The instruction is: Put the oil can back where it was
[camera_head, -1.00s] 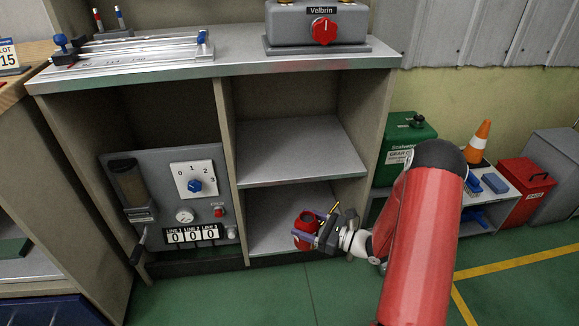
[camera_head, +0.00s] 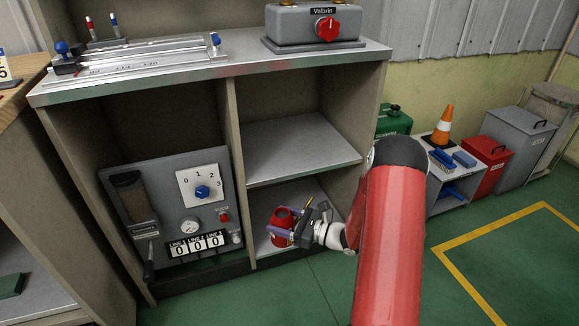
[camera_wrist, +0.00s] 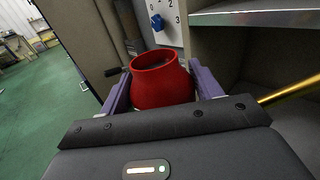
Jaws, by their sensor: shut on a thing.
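The oil can is a red, round-bodied can (camera_head: 281,227) with an open neck. A thin brass-coloured spout (camera_wrist: 290,88) shows at the right in the wrist view. My gripper (camera_head: 284,226) is shut on the can, with its purple fingers on either side of the red body (camera_wrist: 160,84). The can is upright or nearly so, at the front of the lower right shelf compartment (camera_head: 310,193). Whether its base touches the shelf floor cannot be told, as the fingers and wrist hide part of it.
A middle shelf board (camera_head: 300,148) lies above the can. A grey panel (camera_head: 165,207) with a dial and counters fills the left compartment. The upright divider (camera_head: 237,170) stands between. A grey box with a red knob (camera_head: 314,25) sits on top. Open green floor lies right.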

